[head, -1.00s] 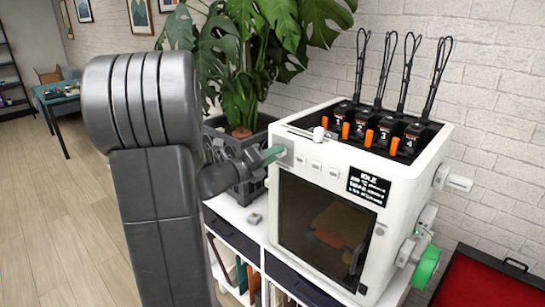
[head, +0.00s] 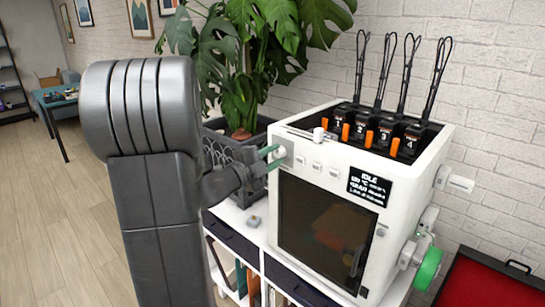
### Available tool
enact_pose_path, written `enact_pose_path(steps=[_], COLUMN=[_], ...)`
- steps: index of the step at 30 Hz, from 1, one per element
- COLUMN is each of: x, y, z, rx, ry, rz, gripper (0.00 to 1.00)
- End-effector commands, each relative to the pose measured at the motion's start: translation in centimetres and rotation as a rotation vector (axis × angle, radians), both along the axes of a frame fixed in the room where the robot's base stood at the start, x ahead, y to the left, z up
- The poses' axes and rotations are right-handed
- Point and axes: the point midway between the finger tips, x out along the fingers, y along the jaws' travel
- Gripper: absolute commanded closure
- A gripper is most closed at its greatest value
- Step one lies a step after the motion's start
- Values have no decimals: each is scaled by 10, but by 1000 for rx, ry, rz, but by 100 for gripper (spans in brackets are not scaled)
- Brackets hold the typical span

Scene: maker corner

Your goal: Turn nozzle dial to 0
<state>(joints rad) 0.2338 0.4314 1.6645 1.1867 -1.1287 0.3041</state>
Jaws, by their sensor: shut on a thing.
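The white 3D printer (head: 405,200) stands on a white cabinet, with a dark front door. The nozzle dial (head: 281,153) is a pale round knob at the upper left of its front face. My gripper (head: 272,158), with green fingers, is shut on this dial from the left. One finger shows above the other. The dial's marks and pointer are too small or hidden to read. A black display (head: 369,187) at the right of the front reads "IDLE" above smaller blurred lines.
Small buttons (head: 317,167) sit right of the dial. Several numbered black units (head: 363,130) with orange levers stand in the printer's top. A potted plant (head: 245,70) stands close behind my gripper. A red case (head: 480,285) lies at the lower right.

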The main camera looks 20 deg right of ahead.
Motion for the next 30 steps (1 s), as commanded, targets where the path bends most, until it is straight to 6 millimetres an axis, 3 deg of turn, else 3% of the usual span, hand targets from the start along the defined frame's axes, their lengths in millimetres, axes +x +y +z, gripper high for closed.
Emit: enact_pose_path(steps=[12, 30], x=[-1, -1], y=[0, 0], z=[-1, -1], rx=[-85, -102], ry=[209, 251], rz=[1, 1], gripper=[93, 93])
